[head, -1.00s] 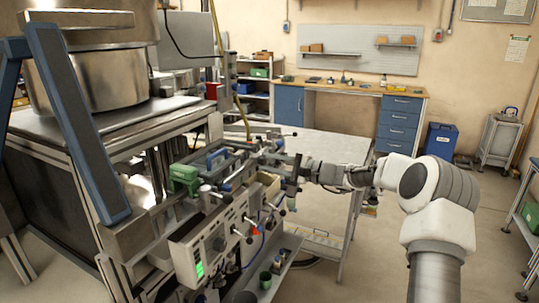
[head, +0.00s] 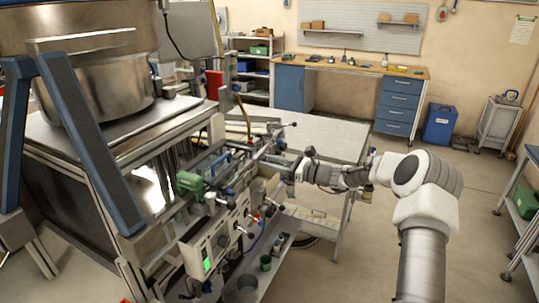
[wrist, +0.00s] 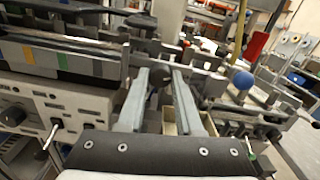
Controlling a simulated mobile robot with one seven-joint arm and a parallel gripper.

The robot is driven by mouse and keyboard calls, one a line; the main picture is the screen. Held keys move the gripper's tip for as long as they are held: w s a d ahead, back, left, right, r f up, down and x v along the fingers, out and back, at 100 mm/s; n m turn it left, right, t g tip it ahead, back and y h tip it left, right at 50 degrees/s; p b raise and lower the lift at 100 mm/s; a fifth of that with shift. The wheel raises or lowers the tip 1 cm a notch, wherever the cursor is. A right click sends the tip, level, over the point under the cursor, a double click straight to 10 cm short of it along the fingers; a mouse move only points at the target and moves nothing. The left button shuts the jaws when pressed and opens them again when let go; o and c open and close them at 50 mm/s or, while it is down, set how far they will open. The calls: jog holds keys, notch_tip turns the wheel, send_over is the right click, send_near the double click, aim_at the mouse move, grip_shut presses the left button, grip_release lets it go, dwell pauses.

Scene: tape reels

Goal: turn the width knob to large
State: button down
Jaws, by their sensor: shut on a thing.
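My gripper (wrist: 160,72) reaches into the front of the tape machine (head: 209,254).
A workbench (head: 352,68) and a blue bin (head: 439,123) are farther back. Open floor lies right of my arm.

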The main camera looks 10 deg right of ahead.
jog(key=shift+m+p, duration=1.1)
jog(key=shift+m, duration=0.6)
jog(key=c, duration=0.6)
grip_release()
jog(key=b+v, duration=0.1)
jog(key=v, duration=1.6)
jog(key=shift+s+d, duration=0.15)
